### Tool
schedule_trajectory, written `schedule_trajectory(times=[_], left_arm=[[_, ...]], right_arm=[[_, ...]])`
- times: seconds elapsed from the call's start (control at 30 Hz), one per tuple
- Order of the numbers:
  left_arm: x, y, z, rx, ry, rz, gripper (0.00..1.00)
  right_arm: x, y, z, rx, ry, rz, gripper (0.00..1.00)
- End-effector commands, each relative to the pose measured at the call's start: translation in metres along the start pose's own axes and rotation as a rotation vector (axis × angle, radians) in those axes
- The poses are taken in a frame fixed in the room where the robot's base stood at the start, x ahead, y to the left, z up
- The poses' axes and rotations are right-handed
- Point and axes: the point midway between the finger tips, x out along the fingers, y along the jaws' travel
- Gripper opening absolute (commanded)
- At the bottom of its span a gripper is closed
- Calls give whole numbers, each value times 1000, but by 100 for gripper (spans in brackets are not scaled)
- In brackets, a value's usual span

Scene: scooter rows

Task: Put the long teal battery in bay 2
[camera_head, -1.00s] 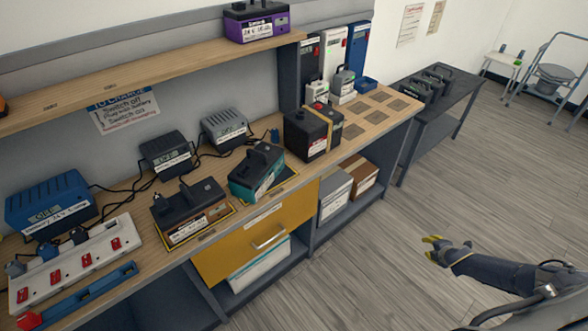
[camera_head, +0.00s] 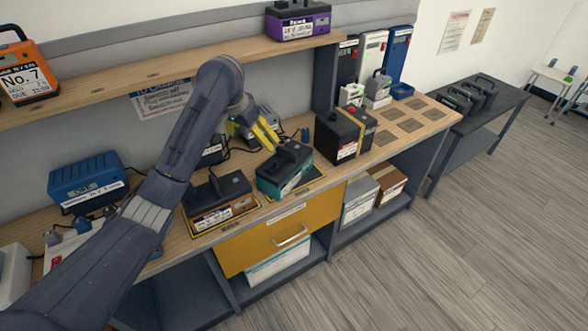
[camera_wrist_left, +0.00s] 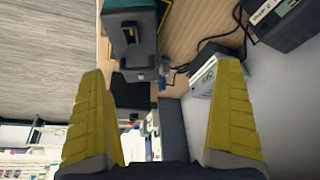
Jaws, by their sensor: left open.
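The teal battery (camera_head: 285,172), with a black top and handle, sits on a yellow-edged mat on the bench in the head view. Its dark top and teal edge also show at the top of the left wrist view (camera_wrist_left: 130,40). My left gripper (camera_head: 262,135) is open and empty, its yellow fingers just behind and above the battery, apparently apart from it. Its spread fingers frame the lower half of the wrist view (camera_wrist_left: 163,125). Bay numbers are too small to read, so I cannot tell which place is bay 2. My right gripper is out of view.
A brown-and-black battery (camera_head: 220,202) sits left of the teal one, a black strapped battery (camera_head: 345,135) to its right. Chargers and cables stand behind, partly hidden by my arm. Empty dark squares (camera_head: 410,124) lie at the bench's right end. A shelf (camera_head: 180,68) runs above.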

Motion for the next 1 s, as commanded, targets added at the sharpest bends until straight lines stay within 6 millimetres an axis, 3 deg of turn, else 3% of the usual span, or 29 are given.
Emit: schedule_trajectory(times=[0.1, 0.27, 1.0], left_arm=[[-8, 27, -16, 42, 17, 43, 100], [-6, 41, -23, 62, 23, 68, 100], [101, 48, -25, 62, 22, 68, 100]], right_arm=[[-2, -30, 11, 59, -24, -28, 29], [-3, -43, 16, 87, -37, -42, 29], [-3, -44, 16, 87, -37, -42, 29]])
